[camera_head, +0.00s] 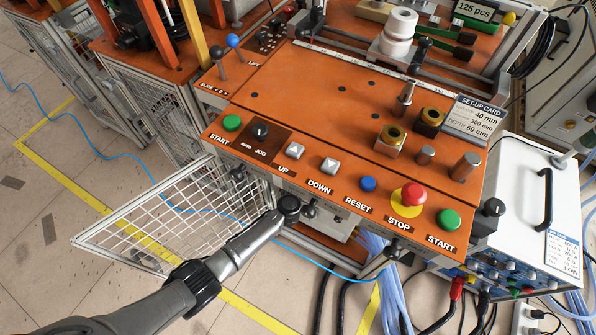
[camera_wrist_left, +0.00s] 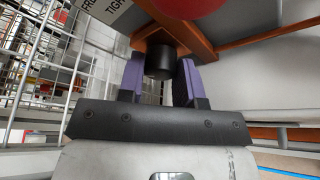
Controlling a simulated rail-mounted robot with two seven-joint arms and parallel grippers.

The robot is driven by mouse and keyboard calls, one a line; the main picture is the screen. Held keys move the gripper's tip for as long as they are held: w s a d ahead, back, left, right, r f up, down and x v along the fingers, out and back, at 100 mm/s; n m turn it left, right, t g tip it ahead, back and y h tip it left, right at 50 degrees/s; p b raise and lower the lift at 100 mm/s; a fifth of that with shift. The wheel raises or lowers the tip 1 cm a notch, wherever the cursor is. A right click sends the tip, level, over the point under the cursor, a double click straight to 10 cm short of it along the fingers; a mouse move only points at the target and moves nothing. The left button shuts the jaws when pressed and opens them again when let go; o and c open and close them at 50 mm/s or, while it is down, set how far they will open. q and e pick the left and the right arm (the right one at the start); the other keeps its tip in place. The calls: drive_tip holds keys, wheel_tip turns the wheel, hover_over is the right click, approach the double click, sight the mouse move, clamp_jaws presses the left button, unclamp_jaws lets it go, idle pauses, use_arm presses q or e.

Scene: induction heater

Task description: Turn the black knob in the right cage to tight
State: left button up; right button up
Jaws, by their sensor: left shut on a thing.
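In the left wrist view, the black knob (camera_wrist_left: 158,60) is a short dark cylinder under an orange-brown bracket (camera_wrist_left: 190,40). The purple-padded fingers of my left gripper (camera_wrist_left: 160,75) stand on either side of it, shut on it. A grey plate beside it carries a label (camera_wrist_left: 105,8) that partly reads "TIGHT". The knob's pointing direction cannot be made out. In the head view, my left arm reaches in from the lower left, and its black end (camera_head: 288,206) is under the orange panel's front edge, beside the open mesh door (camera_head: 165,220). My right gripper is out of view.
The orange control panel (camera_head: 325,195) with several buttons, including the red stop button (camera_head: 414,194), overhangs the work area. White mesh (camera_wrist_left: 40,60) stands close on the left in the wrist view. Blue cables (camera_head: 378,258) hang below the panel. A white unit (camera_head: 540,195) stands at right.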

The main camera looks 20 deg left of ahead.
use_arm(q)
drive_tip(key=o, duration=0.9)
drive_tip(key=shift+o, duration=0.2)
drive_tip(key=shift+s+d+r+p, duration=0.15)
drive_tip(key=shift+s+r+p, duration=0.1)
drive_tip(key=shift+s+p, duration=0.25)
drive_tip(key=p+v, duration=0.5)
drive_tip(key=v, duration=0.7)
drive_tip(key=shift+s+p, duration=0.3)
drive_tip(key=shift+s, duration=0.15)
drive_tip(key=shift+f, duration=0.1)
